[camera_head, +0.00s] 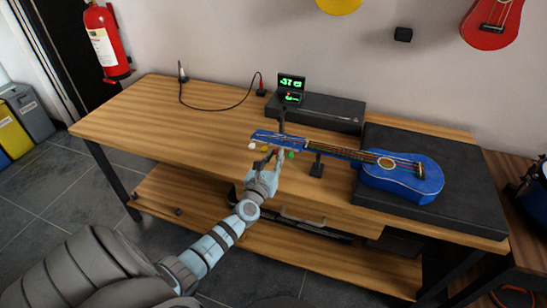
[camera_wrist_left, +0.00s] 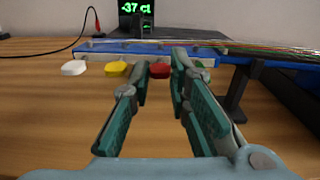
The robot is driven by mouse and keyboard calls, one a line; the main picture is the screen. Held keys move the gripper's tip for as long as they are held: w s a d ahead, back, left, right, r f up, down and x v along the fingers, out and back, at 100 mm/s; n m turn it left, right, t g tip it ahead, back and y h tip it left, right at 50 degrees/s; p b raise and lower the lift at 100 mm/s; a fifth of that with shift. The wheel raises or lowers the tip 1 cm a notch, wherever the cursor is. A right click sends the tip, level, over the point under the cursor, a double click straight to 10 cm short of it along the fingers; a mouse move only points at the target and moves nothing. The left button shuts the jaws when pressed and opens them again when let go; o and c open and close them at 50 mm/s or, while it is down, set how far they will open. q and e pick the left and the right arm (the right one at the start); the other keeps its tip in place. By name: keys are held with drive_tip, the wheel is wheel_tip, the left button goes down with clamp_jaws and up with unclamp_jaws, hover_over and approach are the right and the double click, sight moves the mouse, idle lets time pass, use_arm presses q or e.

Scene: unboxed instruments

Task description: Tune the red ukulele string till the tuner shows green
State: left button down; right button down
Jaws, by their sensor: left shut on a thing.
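A blue ukulele (camera_head: 402,176) lies with its body on a black mat and its neck pointing left. Its headstock (camera_wrist_left: 150,50) has white (camera_wrist_left: 74,68), yellow (camera_wrist_left: 116,69) and red (camera_wrist_left: 160,70) tuning pegs along the near side. A green peg (camera_head: 291,154) shows in the head view. My left gripper (camera_head: 268,163) reaches up from the front edge. In the wrist view its teal-padded fingers are at either side of the red peg, shut on it. The tuner (camera_head: 291,86) behind the headstock reads "-37 ct" in green digits; it also shows in the wrist view (camera_wrist_left: 136,14).
The neck rests on a small black stand (camera_head: 317,165). A black case (camera_head: 330,112) lies behind it. A cable (camera_head: 225,108) runs across the wooden bench (camera_head: 150,115), whose left part is clear. A black mat (camera_head: 470,205) covers the right part. A fire extinguisher (camera_head: 105,45) hangs at left.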

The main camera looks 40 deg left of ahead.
use_arm(q)
drive_tip(key=n+b, duration=0.2)
drive_tip(key=n, duration=0.3)
drive_tip(key=shift+f, duration=0.1)
drive_tip(key=n+b, duration=0.2)
drive_tip(key=n, duration=0.4)
drive_tip(key=shift+n+b, duration=0.4)
drive_tip(key=n+b, duration=0.2)
drive_tip(key=n, duration=0.3)
drive_tip(key=shift+f, duration=0.1)
drive_tip(key=n+b, duration=0.2)
drive_tip(key=n, duration=0.3)
drive_tip(key=shift+n+b, duration=0.3)
drive_tip(key=c, duration=1.8)
unclamp_jaws()
